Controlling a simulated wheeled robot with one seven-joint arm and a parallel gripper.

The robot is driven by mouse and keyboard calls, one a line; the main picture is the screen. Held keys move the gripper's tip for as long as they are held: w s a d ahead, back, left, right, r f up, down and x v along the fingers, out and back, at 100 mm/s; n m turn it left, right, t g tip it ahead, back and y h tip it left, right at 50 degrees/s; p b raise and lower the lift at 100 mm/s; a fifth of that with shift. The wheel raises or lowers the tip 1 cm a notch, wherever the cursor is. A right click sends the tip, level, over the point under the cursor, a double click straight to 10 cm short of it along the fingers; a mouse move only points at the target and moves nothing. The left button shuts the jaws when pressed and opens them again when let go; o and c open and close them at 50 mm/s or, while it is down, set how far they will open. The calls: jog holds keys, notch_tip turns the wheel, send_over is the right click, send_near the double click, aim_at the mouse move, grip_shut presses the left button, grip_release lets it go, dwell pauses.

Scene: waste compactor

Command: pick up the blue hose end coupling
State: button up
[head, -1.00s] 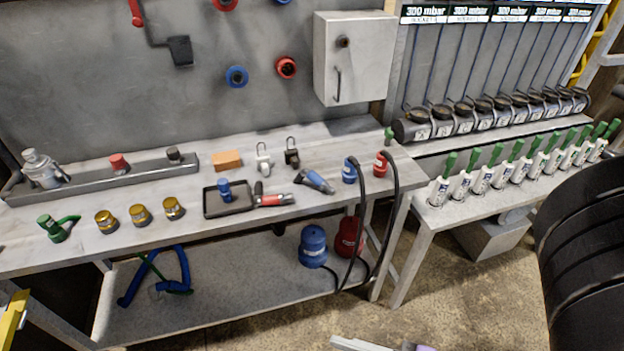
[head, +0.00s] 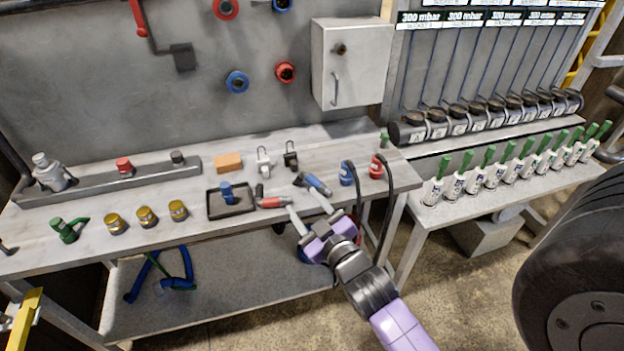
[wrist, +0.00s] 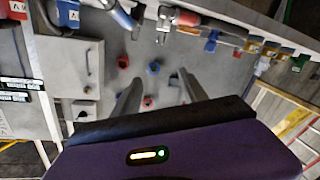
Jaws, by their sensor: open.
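The blue hose end coupling (head: 347,173) stands upright near the right front of the workbench, with a black hose curving from its top down over the edge. In the wrist view, a blue labelled coupling (wrist: 67,13) appears at the top left. My gripper (head: 302,200) is open and empty at the bench's front edge, left of the blue coupling and apart from it. Its two fingers also show in the wrist view (wrist: 159,73), with nothing between them.
A red coupling (head: 376,167) with its own hose stands just right of the blue one. A blue-and-grey hand tool (head: 316,184) lies beyond my fingers, and a red-and-grey tool (head: 272,202) lies to their left. A wall cabinet (head: 352,64) hangs behind the bench (head: 100,250).

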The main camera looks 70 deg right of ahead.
jog(key=d+g+h, duration=0.1)
jog(key=d+g, duration=0.1)
jog(key=d, duration=0.6)
jog(key=n+g, duration=0.2)
send_near(314, 182)
jog(key=w+d, duration=0.1)
jog(key=d, duration=0.1)
jog(key=shift+w+d+f+g+p, duration=0.35)
jog(key=shift+w+d+f, duration=0.15)
jog(key=shift+w+d, duration=0.3)
jog(key=p+x, duration=0.1)
jog(key=x, duration=0.4)
jog(key=shift+w+f, duration=0.1)
jog(key=shift+w, duration=0.3)
grip_shut()
